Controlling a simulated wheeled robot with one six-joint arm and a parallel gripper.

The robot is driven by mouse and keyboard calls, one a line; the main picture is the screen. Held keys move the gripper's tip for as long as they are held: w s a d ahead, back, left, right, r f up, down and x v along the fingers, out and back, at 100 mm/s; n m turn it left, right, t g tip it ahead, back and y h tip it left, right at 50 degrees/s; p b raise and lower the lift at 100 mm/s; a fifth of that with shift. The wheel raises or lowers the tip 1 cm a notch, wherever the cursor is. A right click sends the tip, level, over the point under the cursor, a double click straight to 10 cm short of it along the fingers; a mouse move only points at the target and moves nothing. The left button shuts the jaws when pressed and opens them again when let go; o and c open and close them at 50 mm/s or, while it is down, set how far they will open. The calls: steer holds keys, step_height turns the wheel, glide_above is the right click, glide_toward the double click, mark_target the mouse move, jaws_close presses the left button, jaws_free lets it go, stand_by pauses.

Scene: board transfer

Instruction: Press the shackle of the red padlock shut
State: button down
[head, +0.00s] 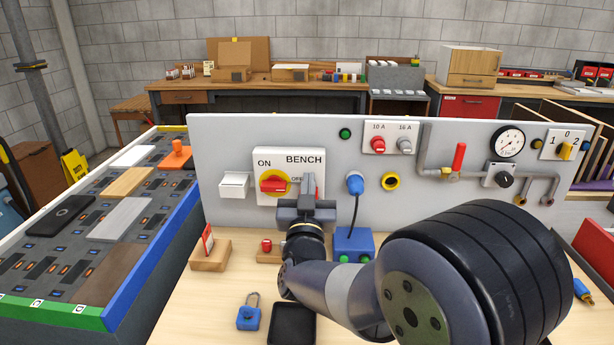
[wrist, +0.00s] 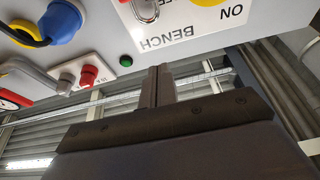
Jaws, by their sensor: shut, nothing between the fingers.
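The bench switch panel (head: 262,160) has a red handle (head: 273,184) on a yellow disc, at its left side. My gripper (head: 308,184) is in front of the panel's right part, its fingers shut and empty. In the wrist view the shut fingers (wrist: 156,86) point toward the panel. A bare metal shackle (wrist: 147,10) shows at the top edge of that view, apart from the fingertips. The red padlock's body is mostly out of frame there and hidden behind my gripper in the head view. I cannot tell whether the shackle is seated.
A blue padlock (head: 248,317) stands on the bench, beside a black tray (head: 291,326). A blue plug (head: 355,184) is right of my gripper.

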steer(key=v, duration=0.4)
steer(key=shift+s+a, duration=0.1)
steer(key=shift+s, duration=0.1)
